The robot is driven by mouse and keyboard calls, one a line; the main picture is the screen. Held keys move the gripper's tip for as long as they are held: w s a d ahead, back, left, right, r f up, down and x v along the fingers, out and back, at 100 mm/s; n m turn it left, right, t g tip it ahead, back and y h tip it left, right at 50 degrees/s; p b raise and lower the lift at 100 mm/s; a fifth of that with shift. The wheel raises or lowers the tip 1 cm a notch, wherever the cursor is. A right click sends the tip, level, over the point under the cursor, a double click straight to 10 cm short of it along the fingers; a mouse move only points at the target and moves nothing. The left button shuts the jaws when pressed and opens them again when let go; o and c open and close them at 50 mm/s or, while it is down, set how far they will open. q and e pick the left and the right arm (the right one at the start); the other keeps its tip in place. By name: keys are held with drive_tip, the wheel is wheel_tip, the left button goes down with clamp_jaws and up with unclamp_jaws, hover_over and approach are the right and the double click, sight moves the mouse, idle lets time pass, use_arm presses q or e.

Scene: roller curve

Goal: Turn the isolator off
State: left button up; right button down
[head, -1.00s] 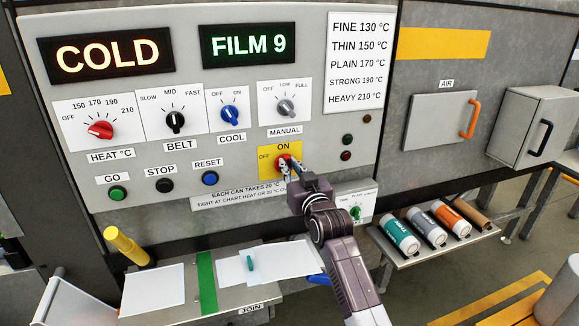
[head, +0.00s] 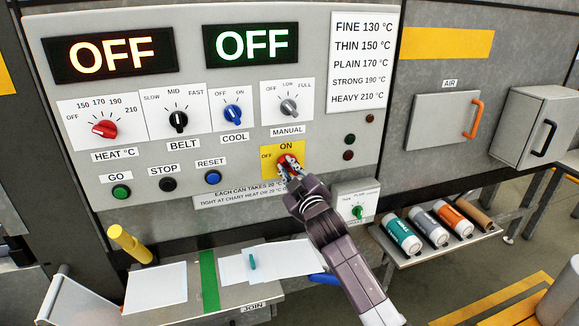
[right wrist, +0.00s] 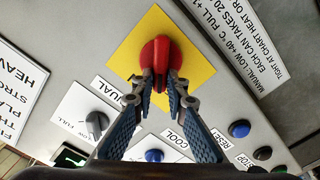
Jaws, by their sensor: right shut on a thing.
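The isolator is a red knob (head: 283,160) on a yellow plate (head: 268,173) marked ON above and OFF at its left. My right gripper (head: 289,167) is on the knob and covers part of it. In the right wrist view, both fingertips (right wrist: 160,84) are closed on the lower end of the red knob (right wrist: 158,57), over the yellow plate (right wrist: 189,45). Which mark the knob points at is hard to tell behind the fingers. The left display (head: 111,54) and right display (head: 250,42) both read OFF. My left gripper is not in view.
Heat (head: 104,129), belt (head: 178,121), cool (head: 233,115) and manual (head: 289,107) knobs sit above and left of the isolator. A small box with a green knob (head: 357,212) is at lower right. Several cans (head: 402,236) lie on a shelf at the right.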

drive_tip(key=shift+s+a+f+n+p, duration=0.15)
drive_tip(key=shift+f+n, duration=0.1)
drive_tip(key=shift+n, duration=1.4)
drive_tip(key=shift+w+a+f+n+p, duration=0.1)
drive_tip(key=shift+f+n, duration=0.1)
drive_tip(key=shift+n, duration=1.4)
drive_tip(key=shift+s+a+f+n+p, duration=0.15)
drive_tip(key=shift+f+n, duration=0.1)
drive_tip(key=shift+n, duration=1.4)
drive_tip(key=shift+w+d, duration=0.1)
drive_tip(key=shift+d, duration=0.05)
drive_tip(key=c, duration=1.9)
unclamp_jaws()
drive_tip(key=shift+c, duration=0.2)
drive_tip(key=v, duration=1.2)
